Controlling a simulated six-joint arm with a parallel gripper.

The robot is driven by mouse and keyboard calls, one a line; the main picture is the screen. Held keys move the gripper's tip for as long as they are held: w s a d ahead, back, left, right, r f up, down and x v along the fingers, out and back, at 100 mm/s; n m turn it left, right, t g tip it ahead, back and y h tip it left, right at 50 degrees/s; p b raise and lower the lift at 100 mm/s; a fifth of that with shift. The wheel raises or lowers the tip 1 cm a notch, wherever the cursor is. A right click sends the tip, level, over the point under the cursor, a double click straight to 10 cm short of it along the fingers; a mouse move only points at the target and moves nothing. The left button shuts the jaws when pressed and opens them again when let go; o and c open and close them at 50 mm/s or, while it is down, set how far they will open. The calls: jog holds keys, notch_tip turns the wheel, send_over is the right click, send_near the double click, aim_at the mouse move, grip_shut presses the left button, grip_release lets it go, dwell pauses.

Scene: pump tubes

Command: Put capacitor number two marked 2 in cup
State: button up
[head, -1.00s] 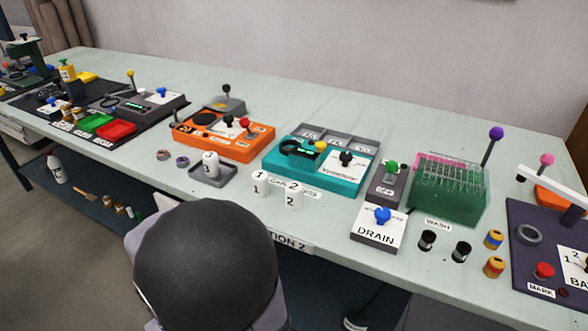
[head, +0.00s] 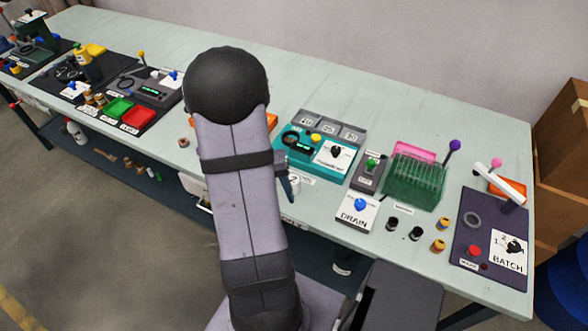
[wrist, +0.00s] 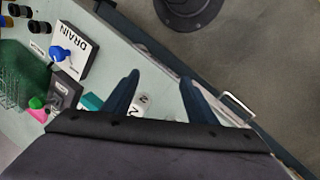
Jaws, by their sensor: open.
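My gripper (wrist: 159,76) is open, pointing towards the bench, and nothing is held. I cannot tell which thing is the cup.
A teal device (head: 318,158) stands behind the capacitor. The DRAIN box (head: 357,213) with a blue knob is to its right. A green tube rack (head: 415,180) and small dark and yellow jars (head: 438,246) lie farther right. A metal handle (wrist: 238,108) shows below the bench edge.

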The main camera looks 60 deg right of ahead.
aim_at(293, 179)
jog(key=w+d+r+m+h, duration=0.1)
jog(key=d+m, duration=0.6)
jog(key=m, duration=0.7)
notch_tip(293, 179, up, 2)
jog(key=shift+w+d+r+h, duration=0.1)
jog(key=shift+w+d+h, duration=0.15)
jog(key=shift+h, duration=0.55)
jog(key=shift+s+d, duration=0.1)
jog(key=shift+x, duration=1.05)
jog(key=shift+s+a+p+x, duration=0.15)
jog(key=shift+p+x, duration=0.35)
jog(key=shift+x, duration=0.35)
jog(key=shift+s+a+p+x, duration=0.15)
jog(key=shift+p+x, duration=0.3)
jog(key=shift+x, duration=1.3)
jog(key=c, duration=1.2)
